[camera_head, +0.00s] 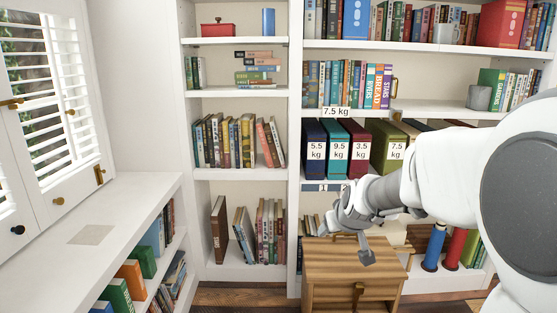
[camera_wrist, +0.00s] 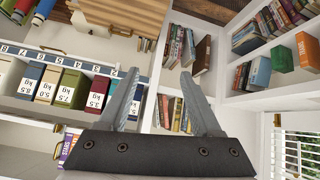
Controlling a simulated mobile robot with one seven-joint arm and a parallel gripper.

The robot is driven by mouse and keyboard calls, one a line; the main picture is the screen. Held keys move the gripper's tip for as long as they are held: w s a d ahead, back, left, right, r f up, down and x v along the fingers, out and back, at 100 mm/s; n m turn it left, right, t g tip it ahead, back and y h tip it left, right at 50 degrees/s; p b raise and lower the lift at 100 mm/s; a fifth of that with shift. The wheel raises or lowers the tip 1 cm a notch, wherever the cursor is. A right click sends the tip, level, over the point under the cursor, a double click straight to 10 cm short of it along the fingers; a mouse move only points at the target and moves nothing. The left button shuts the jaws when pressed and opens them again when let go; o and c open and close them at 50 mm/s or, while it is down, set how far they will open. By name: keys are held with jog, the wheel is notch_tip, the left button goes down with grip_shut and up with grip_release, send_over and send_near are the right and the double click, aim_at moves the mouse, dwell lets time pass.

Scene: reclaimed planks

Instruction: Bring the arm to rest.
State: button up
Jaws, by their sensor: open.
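My arm reaches in from the right in the head view, bent, with its wrist hanging in front of the bookcase. My gripper (camera_head: 345,243) is just above the wooden cabinet (camera_head: 340,260), in front of the lower shelves; I cannot tell whether it is touching the cabinet, but it looks apart. In the wrist view my gripper (camera_wrist: 160,72) shows two grey fingers spread apart, with nothing between them. That view is turned, with the shelves upside down.
A bookcase fills the back, with weight-labelled binders (camera_head: 338,143) behind my arm. Red and blue rolls (camera_head: 455,248) stand lower right.

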jog(key=s+r+m+g, duration=0.1)
jog(key=s+r+g, duration=0.1)
jog(key=s, duration=1.3)
jog(key=s+r+m+g, duration=0.1)
jog(key=s+r, duration=0.1)
jog(key=s, duration=1.3)
notch_tip(320, 180, up, 28)
jog(key=p, duration=2.8)
jog(key=shift+s+d, duration=0.15)
jog(key=shift+d, duration=0.2)
jog(key=shift+d, duration=0.15)
